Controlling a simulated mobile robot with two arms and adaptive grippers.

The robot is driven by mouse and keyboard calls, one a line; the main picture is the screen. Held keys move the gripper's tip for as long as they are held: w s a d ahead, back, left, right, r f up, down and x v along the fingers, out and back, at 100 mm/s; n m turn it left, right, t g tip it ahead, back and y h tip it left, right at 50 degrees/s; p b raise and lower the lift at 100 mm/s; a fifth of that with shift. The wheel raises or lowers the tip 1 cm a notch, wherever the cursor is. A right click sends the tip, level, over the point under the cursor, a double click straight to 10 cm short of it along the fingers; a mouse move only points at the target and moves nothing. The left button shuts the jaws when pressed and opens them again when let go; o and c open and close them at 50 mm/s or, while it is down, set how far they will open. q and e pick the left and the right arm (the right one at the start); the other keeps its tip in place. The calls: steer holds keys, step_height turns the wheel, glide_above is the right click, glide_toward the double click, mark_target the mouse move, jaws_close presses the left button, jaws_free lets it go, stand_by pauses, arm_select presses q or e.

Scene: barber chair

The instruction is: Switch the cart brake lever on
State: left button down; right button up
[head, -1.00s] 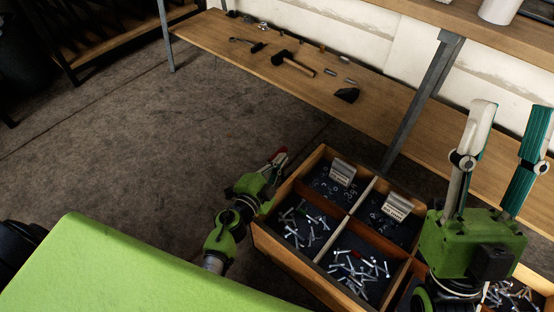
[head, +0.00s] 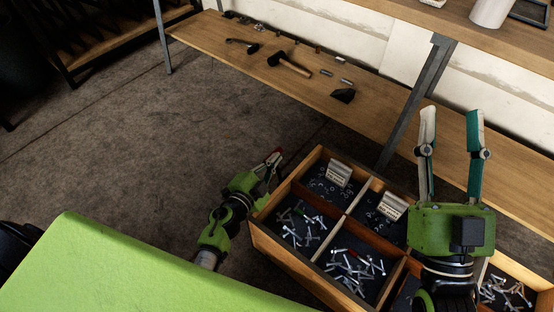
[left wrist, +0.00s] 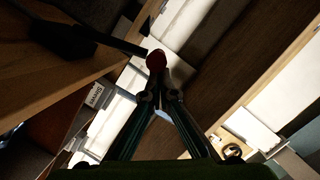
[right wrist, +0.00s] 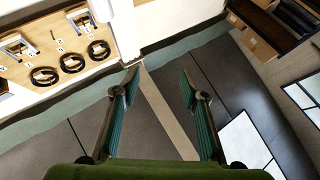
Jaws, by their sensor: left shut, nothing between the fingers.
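My left gripper (head: 275,158) is low beside the left wall of the wooden cart box and is shut and empty. A small red knob (left wrist: 156,60) shows right at its fingertips (left wrist: 158,78) in the left wrist view; I cannot tell whether they touch. A dark rod (left wrist: 118,43) runs toward the knob from the left, but I cannot tell whether they are joined. No other part of a brake lever is clear. My right gripper (head: 451,112) is raised, open and empty; its spread fingers also show in the right wrist view (right wrist: 160,82).
The divided wooden box (head: 262,243) holds bolts and small hardware, close to my left gripper. A low shelf (head: 215,45) with tools lies behind, with a grey metal leg (head: 405,115) near the box. A green surface (head: 120,270) fills the front left. Carpet (head: 120,150) is clear.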

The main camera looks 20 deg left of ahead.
arm_select(q)
steer(key=shift+w+a+r+n+p, duration=0.1)
steer(key=shift+w+a+n+p, duration=0.15)
steer(key=shift+a+p, duration=0.35)
steer(key=shift+w+a+n+p, duration=0.2)
steer(key=shift+a+n+p, duration=0.4)
steer(key=shift+p, duration=0.2)
arm_select(e)
step_height(320, 180, down, 14)
steer(key=w+d+r+g+h, duration=0.1)
steer(key=w+g+h, duration=0.2)
steer(key=g, duration=0.5)
steer(key=s+d+f+g+h+p, duration=0.3)
steer(key=s+f+g, duration=0.45)
steer(key=f, duration=0.65)
arm_select(q)
steer(key=w+a+f+n+g+h+b, duration=0.1)
steer(key=w+a+f+n+h+b, duration=0.1)
steer(key=a+f+n, duration=0.4)
steer(key=shift+w+a+f+g+h+b, duration=0.35)
steer(key=shift+a+f+b, duration=0.2)
steer(key=shift+a, duration=0.3)
arm_select(e)
steer(key=w+a+r+t+y, duration=0.2)
steer(key=w+r+t, duration=0.5)
steer(key=r, duration=0.4)
steer(key=shift+a+r+y, duration=0.35)
steer(key=shift+y, duration=0.25)
steer(key=shift+f, duration=0.1)
